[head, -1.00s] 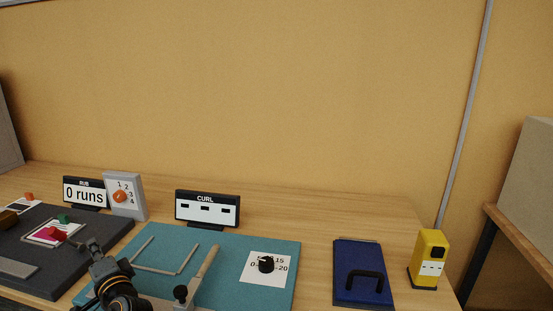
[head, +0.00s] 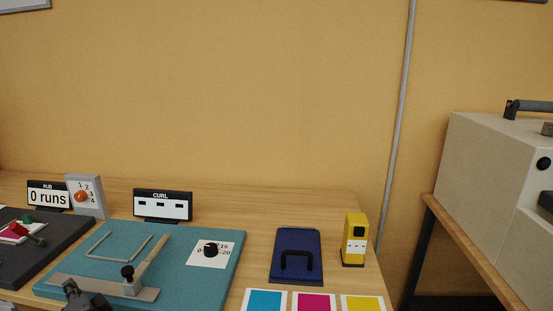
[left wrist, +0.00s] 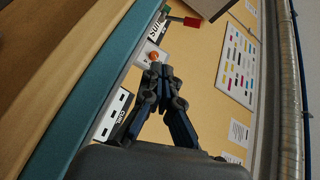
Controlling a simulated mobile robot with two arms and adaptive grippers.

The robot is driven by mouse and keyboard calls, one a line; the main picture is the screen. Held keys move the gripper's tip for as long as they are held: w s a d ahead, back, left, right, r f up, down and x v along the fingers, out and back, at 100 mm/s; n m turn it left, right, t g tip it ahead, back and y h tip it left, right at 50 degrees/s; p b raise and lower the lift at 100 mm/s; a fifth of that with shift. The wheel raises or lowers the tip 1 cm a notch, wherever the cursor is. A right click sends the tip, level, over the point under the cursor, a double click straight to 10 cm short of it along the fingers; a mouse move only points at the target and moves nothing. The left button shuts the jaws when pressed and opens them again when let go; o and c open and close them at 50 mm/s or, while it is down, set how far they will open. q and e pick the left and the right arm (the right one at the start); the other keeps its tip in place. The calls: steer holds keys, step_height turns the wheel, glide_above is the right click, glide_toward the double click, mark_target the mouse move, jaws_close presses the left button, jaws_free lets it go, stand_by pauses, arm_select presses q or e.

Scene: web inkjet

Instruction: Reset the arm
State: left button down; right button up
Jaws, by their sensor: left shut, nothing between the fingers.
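My left gripper (head: 78,290) shows only in part at the bottom left edge of the head view, in front of the teal board (head: 190,265). In the left wrist view its two dark fingers (left wrist: 158,72) are together with nothing between them. The fingers point toward the counter displays and the wall, clear of any object. My right gripper is in neither view.
On the wooden table stand a CURL display (head: 163,206), a runs display (head: 48,195), a dial box (head: 86,197), a blue pad with a black handle (head: 297,257) and a yellow device (head: 355,239). A large beige machine (head: 500,180) stands at the right.

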arm_select(q)
steer(key=s+d+f+n+g+h, duration=0.25)
steer(key=s+d+f+h, duration=0.45)
steer(key=s+d+f, duration=0.55)
steer(key=s+d+f+g+h, duration=0.35)
steer(key=s+d, duration=0.25)
steer(key=s, duration=0.2)
steer(key=s+d+f+g+h, duration=0.2)
steer(key=s+d+f+h, duration=0.15)
steer(key=s+d, duration=0.35)
step_height(320, 180, down, 24)
steer(key=s+g+p, duration=0.1)
steer(key=s+p, duration=0.1)
steer(key=s+a+f+p, duration=0.1)
steer(key=s+a+f, duration=0.1)
steer(key=s+f, duration=0.5)
steer(key=s+a+f+g+p, duration=0.1)
steer(key=s+f, duration=0.6)
steer(key=s, duration=0.3)
steer(key=shift+a+f+y, duration=0.2)
steer(key=shift+a+y, duration=0.15)
steer(key=shift+y, duration=0.05)
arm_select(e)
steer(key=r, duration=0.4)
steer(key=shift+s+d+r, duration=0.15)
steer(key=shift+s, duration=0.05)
